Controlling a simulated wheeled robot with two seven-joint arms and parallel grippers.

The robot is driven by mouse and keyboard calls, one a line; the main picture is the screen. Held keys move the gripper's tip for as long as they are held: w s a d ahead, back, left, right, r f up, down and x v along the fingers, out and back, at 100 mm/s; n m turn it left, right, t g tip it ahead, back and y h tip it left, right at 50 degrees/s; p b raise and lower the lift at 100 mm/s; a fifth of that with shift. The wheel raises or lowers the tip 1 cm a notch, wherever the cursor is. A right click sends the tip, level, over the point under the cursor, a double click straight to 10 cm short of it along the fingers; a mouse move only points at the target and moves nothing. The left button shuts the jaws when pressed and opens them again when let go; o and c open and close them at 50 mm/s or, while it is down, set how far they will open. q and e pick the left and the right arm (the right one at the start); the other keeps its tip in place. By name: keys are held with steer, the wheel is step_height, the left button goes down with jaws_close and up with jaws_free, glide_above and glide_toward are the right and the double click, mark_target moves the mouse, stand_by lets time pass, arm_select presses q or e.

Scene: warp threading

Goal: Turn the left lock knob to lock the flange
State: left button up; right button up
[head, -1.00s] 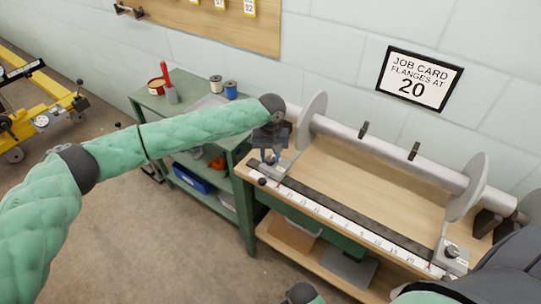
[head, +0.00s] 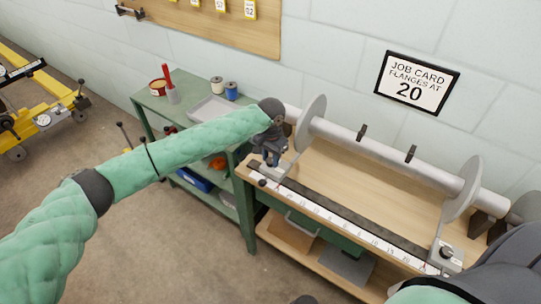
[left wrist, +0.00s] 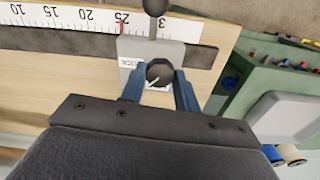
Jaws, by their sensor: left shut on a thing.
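The left lock knob (left wrist: 160,72) is a dark round knob with a pale line on it, on a grey sliding block (left wrist: 137,52) marked with lock lettering. My left gripper (left wrist: 160,92) has its two blue fingers closed on either side of the knob. In the head view my left gripper (head: 271,161) points down at the block at the left end of the scale and hides the knob. The left flange (head: 311,120) is a grey disc on the bar just behind. My right gripper is not in view.
A white scale (head: 340,222) runs along the bench front. The right flange (head: 462,187) and its knob block (head: 445,256) stand at the right end. A green cart (head: 150,103) with a tray and spools stands left. A job card (head: 418,82) reads 20.

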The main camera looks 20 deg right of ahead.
arm_select(q)
steer(key=m, duration=0.4)
steer(key=shift+m+p, duration=0.3)
steer(key=shift+p, duration=0.05)
steer(key=m, duration=0.2)
steer(key=shift+m, duration=1.7)
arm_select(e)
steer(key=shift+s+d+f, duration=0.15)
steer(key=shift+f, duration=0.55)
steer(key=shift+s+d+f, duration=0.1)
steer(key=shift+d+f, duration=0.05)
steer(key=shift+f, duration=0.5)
arm_select(q)
steer(key=o, duration=1)
steer(key=shift+r, duration=0.1)
